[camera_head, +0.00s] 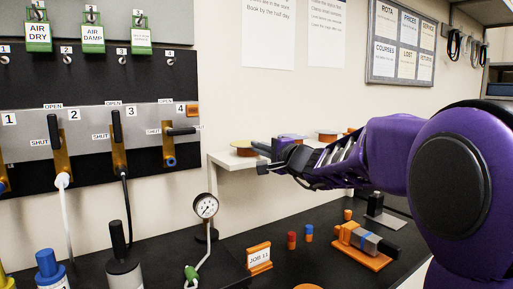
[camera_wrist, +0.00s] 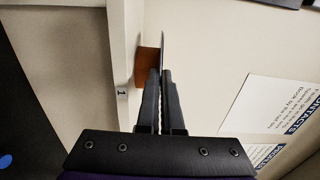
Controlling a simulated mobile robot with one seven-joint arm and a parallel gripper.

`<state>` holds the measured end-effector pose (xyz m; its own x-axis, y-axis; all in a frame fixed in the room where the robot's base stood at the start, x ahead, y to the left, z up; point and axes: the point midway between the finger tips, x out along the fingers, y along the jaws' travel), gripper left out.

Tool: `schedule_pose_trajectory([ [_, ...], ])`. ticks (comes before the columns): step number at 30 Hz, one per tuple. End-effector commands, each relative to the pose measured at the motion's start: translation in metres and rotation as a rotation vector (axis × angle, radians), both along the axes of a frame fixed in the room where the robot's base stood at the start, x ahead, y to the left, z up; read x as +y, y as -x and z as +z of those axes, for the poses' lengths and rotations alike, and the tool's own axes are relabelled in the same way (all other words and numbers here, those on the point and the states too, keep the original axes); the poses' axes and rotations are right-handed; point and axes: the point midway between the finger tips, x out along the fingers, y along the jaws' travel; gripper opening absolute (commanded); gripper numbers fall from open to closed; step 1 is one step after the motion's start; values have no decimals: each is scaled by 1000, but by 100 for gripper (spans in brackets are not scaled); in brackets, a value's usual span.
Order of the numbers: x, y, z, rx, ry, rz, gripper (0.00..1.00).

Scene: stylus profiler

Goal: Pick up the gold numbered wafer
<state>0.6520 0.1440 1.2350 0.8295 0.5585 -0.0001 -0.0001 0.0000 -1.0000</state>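In the head view the gold wafer (camera_head: 241,144) lies flat on the left end of the white wall shelf. My gripper (camera_head: 257,148) reaches it from the right, its fingertips at the wafer's right rim. In the wrist view the wafer (camera_wrist: 162,48) shows edge-on as a thin dark line that runs down between the fingertips. My gripper (camera_wrist: 161,74) has its fingers almost together, with the rim between them; it looks shut on the wafer. A brown-orange support (camera_wrist: 147,66) is beside the wafer. Any number on the wafer's face is not readable.
The white shelf (camera_head: 228,168) has a "1" on its front edge. Other discs stand farther right, a bluish one (camera_head: 292,136) and a copper one (camera_head: 327,135), partly behind my arm. Below are a pressure gauge (camera_head: 205,206) and a JOB 11 sign (camera_head: 259,257). A valve panel (camera_head: 90,130) is left.

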Motion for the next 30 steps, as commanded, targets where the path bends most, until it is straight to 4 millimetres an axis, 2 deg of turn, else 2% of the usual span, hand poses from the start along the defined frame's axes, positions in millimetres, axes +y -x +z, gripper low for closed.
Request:
schedule_pose_trajectory([
  [14, 0, 0, 0, 0, 0, 0, 0],
  [21, 0, 0, 26, -2, 1, -1, 0],
  [30, -1, 1, 26, 0, 0, -1, 0],
])
